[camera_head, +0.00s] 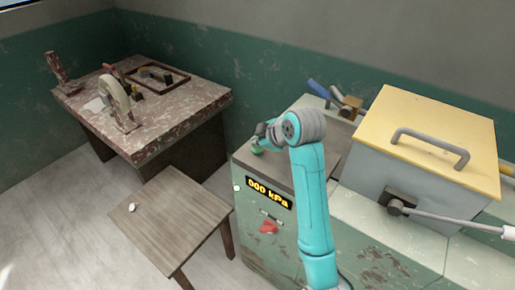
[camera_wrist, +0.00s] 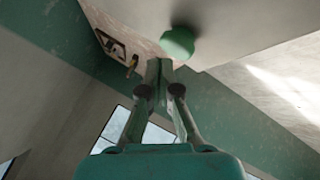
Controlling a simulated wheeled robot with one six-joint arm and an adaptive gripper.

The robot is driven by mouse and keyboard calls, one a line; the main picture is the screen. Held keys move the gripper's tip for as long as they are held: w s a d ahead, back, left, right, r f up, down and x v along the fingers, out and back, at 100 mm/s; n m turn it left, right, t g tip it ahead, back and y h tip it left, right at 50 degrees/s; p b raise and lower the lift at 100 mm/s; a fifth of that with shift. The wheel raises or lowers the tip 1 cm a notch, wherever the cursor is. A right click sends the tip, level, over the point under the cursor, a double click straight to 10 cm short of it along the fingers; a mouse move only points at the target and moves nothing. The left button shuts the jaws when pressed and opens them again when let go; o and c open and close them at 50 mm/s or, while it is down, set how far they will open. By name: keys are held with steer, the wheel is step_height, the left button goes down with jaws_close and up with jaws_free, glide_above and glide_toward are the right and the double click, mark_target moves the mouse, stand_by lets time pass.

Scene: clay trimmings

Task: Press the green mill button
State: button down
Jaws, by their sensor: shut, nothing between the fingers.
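The green mill button (camera_head: 257,149) is a small round knob at the top of the green cabinet (camera_head: 251,230). In the wrist view the button (camera_wrist: 179,43) is a rounded green shape just beyond and right of my fingertips. My gripper (camera_head: 262,137) is at the button in the head view, and part of it is hidden behind my arm. In the wrist view my gripper (camera_wrist: 161,68) has its fingers together with nothing between them. Its tips look very close to the button; I cannot tell whether they touch it.
The cabinet front has a display (camera_head: 268,192) reading 000 kPa and a red handle (camera_head: 268,227). A cream-lidded box (camera_head: 432,128) with a grey handle stands right of my arm. A wooden table (camera_head: 178,220) stands left, and a worn workbench (camera_head: 190,98) with tools is behind it.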

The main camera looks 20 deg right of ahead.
mark_target(259, 150)
steer(key=shift+r, duration=2.65)
